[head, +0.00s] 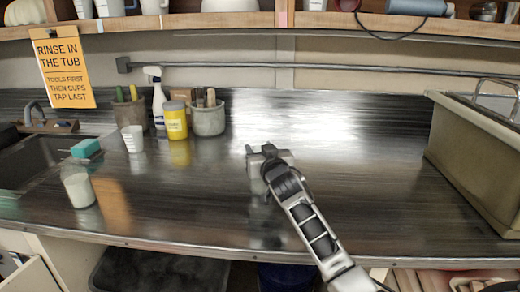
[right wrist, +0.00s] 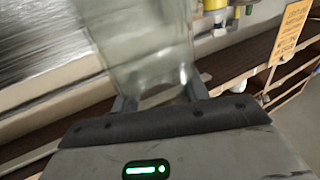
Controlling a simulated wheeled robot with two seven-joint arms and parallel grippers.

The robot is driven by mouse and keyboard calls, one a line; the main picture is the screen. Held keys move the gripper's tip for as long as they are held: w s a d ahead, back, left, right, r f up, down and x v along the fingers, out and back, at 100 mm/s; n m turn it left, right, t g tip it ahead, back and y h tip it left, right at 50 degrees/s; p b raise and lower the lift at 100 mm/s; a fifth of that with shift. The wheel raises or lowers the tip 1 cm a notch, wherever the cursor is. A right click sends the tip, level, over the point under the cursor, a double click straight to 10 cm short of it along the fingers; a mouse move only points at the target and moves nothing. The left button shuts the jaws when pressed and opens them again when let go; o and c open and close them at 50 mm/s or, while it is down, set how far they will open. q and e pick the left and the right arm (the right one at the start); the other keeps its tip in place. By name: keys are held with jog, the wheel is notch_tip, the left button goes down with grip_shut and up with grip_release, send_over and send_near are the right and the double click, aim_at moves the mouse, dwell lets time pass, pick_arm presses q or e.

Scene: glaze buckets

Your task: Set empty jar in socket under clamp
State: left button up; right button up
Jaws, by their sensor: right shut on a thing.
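My right gripper (head: 256,150) reaches out over the middle of the metal counter. In the right wrist view its fingers (right wrist: 158,103) are shut on a clear glass jar (right wrist: 142,45), which looks empty. The jar's upper part runs out of the picture, and I cannot make the jar out in the head view. I do not see a socket or clamp in either view. My left gripper is not in view.
A jar with pale contents (head: 77,187) stands at the counter's left front, near a teal sponge (head: 86,148). A white cup (head: 133,139), yellow container (head: 175,120), spray bottle (head: 157,100) and grey pot (head: 208,120) stand behind. A large bin (head: 475,150) is at right.

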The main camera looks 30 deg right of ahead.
jog(key=shift+f, duration=0.2)
jog(key=o, duration=1.3)
